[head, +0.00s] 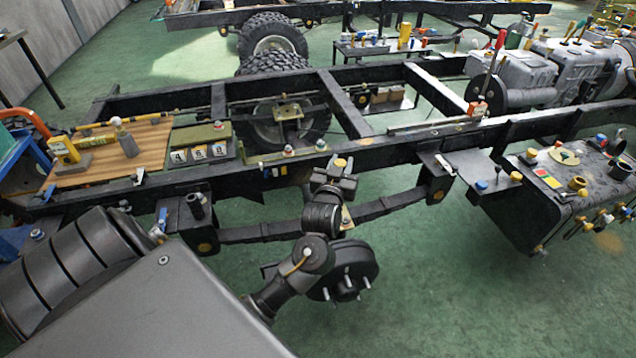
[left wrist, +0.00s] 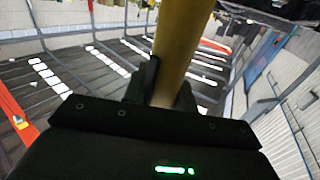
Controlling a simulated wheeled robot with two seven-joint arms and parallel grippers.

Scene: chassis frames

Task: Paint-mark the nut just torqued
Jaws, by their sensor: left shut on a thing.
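My left gripper (head: 336,178) is over the near rail of the black chassis frame (head: 400,148), its arm reaching in from the lower left. In the left wrist view the gripper (left wrist: 162,88) is shut on a thick yellow cylinder (left wrist: 182,40), which looks like the paint marker. Its far end is out of that view. Small bolt or nut heads (head: 289,150) sit on an olive bracket on the rail, left of the gripper, with another near its top (head: 321,145). I cannot tell which nut was torqued, or whether the marker touches one. My right gripper is not in view.
A wooden board (head: 95,168) with a yellow tool and a grey bottle lies on the frame at left. Numbered tags (head: 198,153) stand beside it. A wheel hub with studs (head: 346,285) is below the gripper. A dark tank (head: 560,200) with caps and fittings is at right.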

